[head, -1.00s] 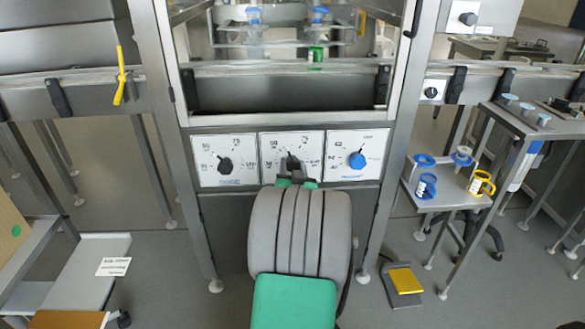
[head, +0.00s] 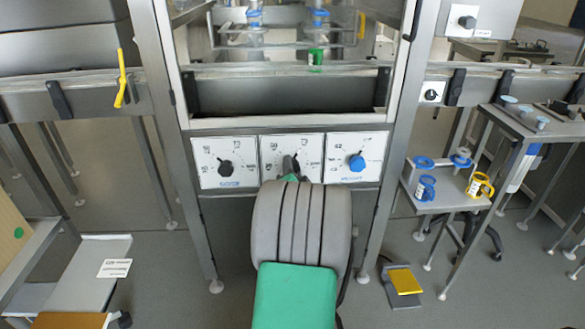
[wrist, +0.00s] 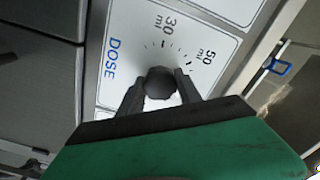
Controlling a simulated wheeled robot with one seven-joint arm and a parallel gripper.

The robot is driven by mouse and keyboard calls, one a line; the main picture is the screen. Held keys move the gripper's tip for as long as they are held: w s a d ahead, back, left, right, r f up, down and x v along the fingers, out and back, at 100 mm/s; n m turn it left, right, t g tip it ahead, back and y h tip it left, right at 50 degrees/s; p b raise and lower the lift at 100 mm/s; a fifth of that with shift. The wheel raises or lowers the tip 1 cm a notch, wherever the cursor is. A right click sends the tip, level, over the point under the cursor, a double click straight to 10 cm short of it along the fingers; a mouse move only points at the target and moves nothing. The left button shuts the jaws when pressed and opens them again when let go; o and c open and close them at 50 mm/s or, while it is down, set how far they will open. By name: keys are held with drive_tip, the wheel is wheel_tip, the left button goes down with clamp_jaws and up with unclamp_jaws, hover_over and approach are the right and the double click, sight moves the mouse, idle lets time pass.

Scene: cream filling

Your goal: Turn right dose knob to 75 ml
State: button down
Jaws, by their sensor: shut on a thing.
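The black round knob (wrist: 160,83) sits on a white plate (wrist: 228,8) marked DOSE, with 30 ml and 50 ml legible in the wrist view. In the head view this knob (head: 289,162) is on the middle of three white plates, partly hidden by my arm. My gripper (wrist: 159,80) has one dark finger on each side of the knob and is shut on it. In the head view my gripper (head: 292,172) is mostly behind my arm. I cannot read the knob's exact setting, and a 75 mark is not legible.
A black knob (head: 225,167) is on the left plate and a blue knob (head: 357,162) on the right plate, close beside my gripper. A side table (head: 447,201) at right holds blue and yellow cups. A yellow pedal (head: 405,281) is on the floor.

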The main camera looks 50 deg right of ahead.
drive_tip(key=shift+r+m, duration=0.1)
drive_tip(key=shift+m, duration=0.2)
drive_tip(key=c, duration=0.8)
unclamp_jaws()
drive_tip(key=v, duration=0.7)
drive_tip(key=shift+s+a+p, duration=0.25)
drive_tip(key=shift+s+p, duration=0.05)
